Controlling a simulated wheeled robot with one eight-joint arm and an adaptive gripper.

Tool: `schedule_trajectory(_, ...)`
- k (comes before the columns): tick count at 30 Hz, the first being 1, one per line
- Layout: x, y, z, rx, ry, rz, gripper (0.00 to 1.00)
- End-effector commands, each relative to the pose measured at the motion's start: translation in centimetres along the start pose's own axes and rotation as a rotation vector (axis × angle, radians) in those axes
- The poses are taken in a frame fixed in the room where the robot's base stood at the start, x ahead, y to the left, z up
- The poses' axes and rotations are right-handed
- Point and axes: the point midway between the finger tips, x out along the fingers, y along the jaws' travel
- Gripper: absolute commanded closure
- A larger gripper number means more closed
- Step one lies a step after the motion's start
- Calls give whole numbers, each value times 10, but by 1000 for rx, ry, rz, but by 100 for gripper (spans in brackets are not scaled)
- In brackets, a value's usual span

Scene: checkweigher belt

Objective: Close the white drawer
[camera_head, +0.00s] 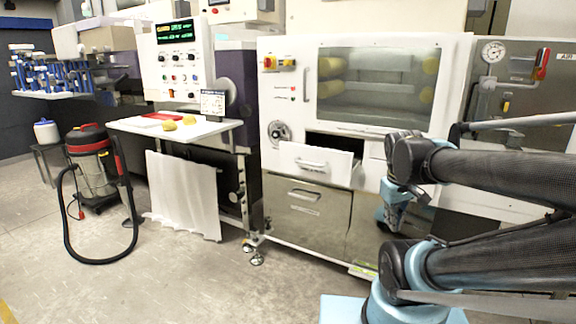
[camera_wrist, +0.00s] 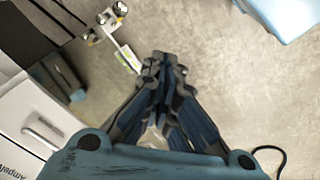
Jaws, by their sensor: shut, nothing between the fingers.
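The white drawer (camera_head: 335,166) is in the middle of the head view, in the front of the white machine. It stands pulled out, with a dark gap above its front, and has a bar handle (camera_head: 311,163). My gripper (camera_wrist: 160,62) is shut and empty in the wrist view, pointing down over the floor. In the head view my wrist is to the right of the drawer, apart from it in the picture, and the fingertips are hard to make out. A pale panel with a handle (camera_wrist: 42,138) shows at the wrist view's left; I cannot tell if it is the drawer.
A steel drawer (camera_head: 305,218) sits shut below the white drawer. A side table (camera_head: 215,129) with yellow items and a hanging white cloth (camera_head: 183,195) stands to the left. A red and black vacuum (camera_head: 90,165) with its hose is farther left. The floor in front is clear.

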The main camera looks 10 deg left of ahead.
Motion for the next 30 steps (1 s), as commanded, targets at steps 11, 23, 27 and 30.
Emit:
schedule_trajectory(11, -42, -6, -120, -730, -29, 153, 100)
schedule_trajectory(23, -69, -79, -256, -1471, -92, 350, 100)
schedule_trajectory(27, -76, -124, -299, -1721, -128, 433, 100)
schedule_trajectory(30, -79, -160, -326, -1892, -158, 495, 100)
